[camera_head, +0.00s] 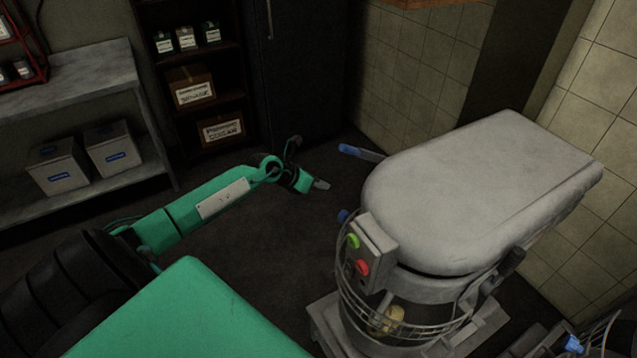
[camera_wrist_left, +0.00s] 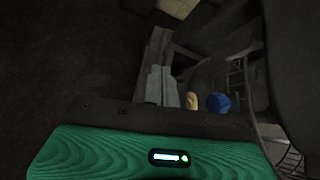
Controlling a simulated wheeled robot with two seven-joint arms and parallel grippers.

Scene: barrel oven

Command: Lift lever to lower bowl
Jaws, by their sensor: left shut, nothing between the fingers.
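The large grey mixer (camera_head: 480,190) stands right of centre in the head view. A lever with a blue grip (camera_head: 362,153) sticks out from its far left side. A blue knob (camera_head: 343,215) sits lower on the same side; a blue round knob also shows in the left wrist view (camera_wrist_left: 216,103). The bowl area is partly hidden behind a wire guard (camera_head: 365,325). My left gripper (camera_head: 321,184) is shut and empty, left of the mixer, apart from the lever and a little below it in the picture. Its fingers show in the left wrist view (camera_wrist_left: 162,87). My right gripper is out of view.
The mixer has a control box with green (camera_head: 352,241) and red (camera_head: 362,267) buttons. A grey shelf (camera_head: 80,75) with bins stands at left, and a dark bookcase (camera_head: 190,60) with boxes at the back. The dark floor (camera_head: 270,240) around my left arm is clear.

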